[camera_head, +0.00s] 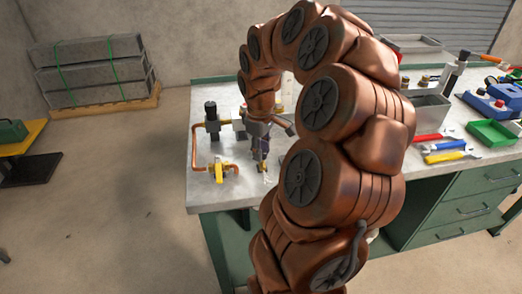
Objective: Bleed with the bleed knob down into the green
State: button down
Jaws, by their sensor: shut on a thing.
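My gripper (262,152) points down over the left part of the bench, among the pipework. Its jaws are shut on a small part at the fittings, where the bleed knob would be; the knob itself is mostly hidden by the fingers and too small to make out. A copper pipe (194,148) bends down at the left to a fitting with a yellow handle (218,171). A black upright cylinder (211,115) stands on the brass fittings behind. No gauge face or green band can be made out; my arm covers much of the tank area.
The grey-topped bench (215,195) has green drawers (475,183) at the right. Red, yellow and blue-handled tools (442,147), a metal bin (428,111) and a green tray (491,132) lie right of my arm. Strapped grey blocks (92,70) stand on a pallet at the back left.

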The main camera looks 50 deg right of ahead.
jog(key=shift+f+m+b, duration=0.25)
jog(key=shift+m+b, duration=0.65)
jog(key=shift+b, duration=0.15)
jog(key=m+b, duration=0.3)
jog(key=m, duration=0.1)
jog(key=shift+d+m+b, duration=0.1)
jog(key=shift+m+b, duration=0.2)
jog(key=shift+b, duration=0.1)
jog(key=m+b, duration=0.3)
jog(key=m, duration=0.2)
jog(key=shift+r, duration=0.15)
jog(key=shift+m, duration=0.3)
jog(key=c, duration=0.9)
grip_release()
jog(key=shift+o, duration=0.2)
jog(key=shift+r, duration=0.1)
jog(key=shift+r, duration=0.1)
notch_tip(320, 180, up, 12)
jog(key=shift+w, duration=0.2)
